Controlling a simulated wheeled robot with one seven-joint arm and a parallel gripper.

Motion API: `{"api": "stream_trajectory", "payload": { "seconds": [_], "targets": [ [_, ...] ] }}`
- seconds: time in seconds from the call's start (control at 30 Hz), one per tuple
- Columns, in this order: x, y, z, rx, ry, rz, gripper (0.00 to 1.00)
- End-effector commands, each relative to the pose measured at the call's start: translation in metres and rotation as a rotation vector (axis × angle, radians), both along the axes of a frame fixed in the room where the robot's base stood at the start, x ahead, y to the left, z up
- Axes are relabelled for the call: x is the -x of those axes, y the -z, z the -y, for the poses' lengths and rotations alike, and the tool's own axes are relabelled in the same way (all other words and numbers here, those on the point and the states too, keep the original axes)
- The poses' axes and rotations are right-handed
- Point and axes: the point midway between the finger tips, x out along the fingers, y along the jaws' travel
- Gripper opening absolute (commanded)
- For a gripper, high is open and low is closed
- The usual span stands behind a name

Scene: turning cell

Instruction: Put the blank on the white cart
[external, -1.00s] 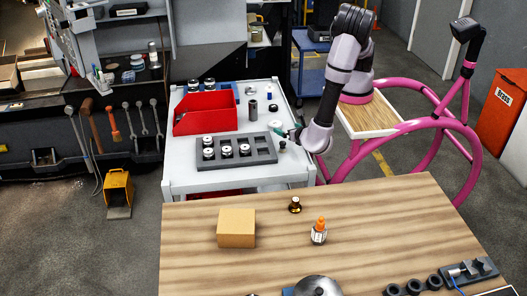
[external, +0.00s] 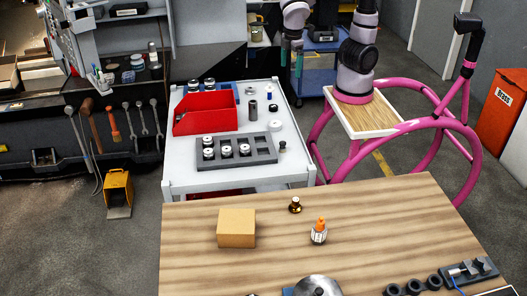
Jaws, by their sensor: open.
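The white cart (external: 182,178) stands left of my arm in the external view. A pale, short round piece that looks like the blank (external: 275,125) sits on the cart top, right of the red bin and just behind the grey tray. Nothing touches it. My gripper (external: 291,58) is open and empty.
The grey tray (external: 264,155) holds several similar round pieces. The red bin (external: 205,114), a grey cylinder (external: 253,109) and a dark knob (external: 282,146) share the cart top. A wooden table (external: 385,225) stands in front; a blue cart (external: 310,80) is behind.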

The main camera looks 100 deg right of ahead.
Motion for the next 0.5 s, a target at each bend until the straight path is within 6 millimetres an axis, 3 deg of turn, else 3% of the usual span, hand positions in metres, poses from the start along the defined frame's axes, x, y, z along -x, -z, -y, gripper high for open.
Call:
{"api": "stream_trajectory", "payload": {
  "seconds": [0.1,0.3,0.5],
  "targets": [
    [0.011,-0.038,0.017,-0.139,0.194,0.138,1.00],
    [0.034,-0.089,0.037,-0.346,0.481,0.362,1.00],
    [0.052,-0.120,0.046,-0.476,0.653,0.517,1.00]
  ]
}}
